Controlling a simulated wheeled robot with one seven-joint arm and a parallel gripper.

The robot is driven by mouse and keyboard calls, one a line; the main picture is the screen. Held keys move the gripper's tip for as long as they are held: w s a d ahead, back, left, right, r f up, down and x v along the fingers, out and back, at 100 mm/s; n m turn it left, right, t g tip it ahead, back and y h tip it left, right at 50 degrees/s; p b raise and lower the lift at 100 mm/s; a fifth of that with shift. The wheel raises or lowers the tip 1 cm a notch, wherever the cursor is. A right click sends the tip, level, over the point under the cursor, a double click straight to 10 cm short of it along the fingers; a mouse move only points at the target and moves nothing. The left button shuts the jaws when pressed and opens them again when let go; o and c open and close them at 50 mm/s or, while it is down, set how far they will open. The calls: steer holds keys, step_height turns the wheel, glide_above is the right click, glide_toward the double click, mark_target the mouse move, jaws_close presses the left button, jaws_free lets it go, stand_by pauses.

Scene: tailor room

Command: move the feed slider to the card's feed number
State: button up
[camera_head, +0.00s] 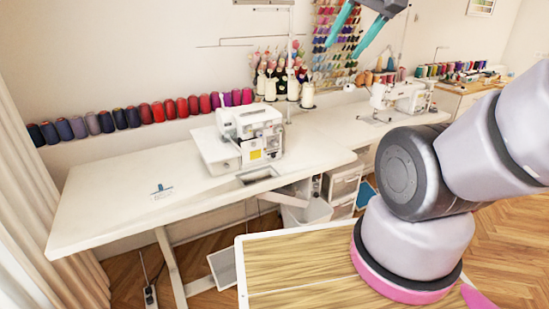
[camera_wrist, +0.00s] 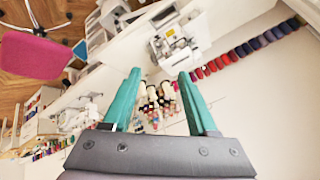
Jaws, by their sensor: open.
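A white overlock-type sewing machine (camera_head: 250,130) stands on the long white table, with a small yellow card or label (camera_head: 255,154) on its front; no number on it is readable. The machine also shows in the wrist view (camera_wrist: 178,48). A small blue T-shaped piece (camera_head: 161,188) with faint print beside it lies on the table left of the machine. I cannot make out the feed slider for certain. My gripper (camera_head: 343,51) is open and empty, high in front of the back wall, well apart from the machine. Its teal fingers also show in the wrist view (camera_wrist: 160,74).
The white table (camera_head: 100,215) is mostly clear at left. A row of thread spools (camera_head: 145,113) lines its back. Cream cones (camera_head: 293,88) stand behind the machine. A second sewing machine (camera_head: 400,98) is farther right. A wood-topped surface (camera_head: 290,262) is nearest me.

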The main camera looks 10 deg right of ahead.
steer(key=w+d+f+n+t+h, duration=0.15)
steer(key=w+f, duration=0.25)
steer(key=w, duration=0.7)
steer(key=w+d+f+t, duration=0.1)
steer(key=w+d+f, duration=0.15)
steer(key=w, duration=0.75)
steer(key=w+d+f+t+h, duration=0.15)
steer(key=w+f, duration=0.35)
steer(key=w, duration=0.6)
steer(key=w+a+f+n+t+y, duration=0.1)
steer(key=w+f+t, duration=0.1)
steer(key=w+f, duration=0.35)
steer(key=w+f+n+t+y, duration=0.1)
steer(key=w+f, duration=0.1)
steer(key=f, duration=0.7)
steer(key=n+t+y, duration=0.3)
steer(key=n+y, duration=0.1)
steer(key=y, duration=0.1)
glide_toward(274, 156)
steer(key=x, duration=0.9)
steer(key=shift+f, duration=0.1)
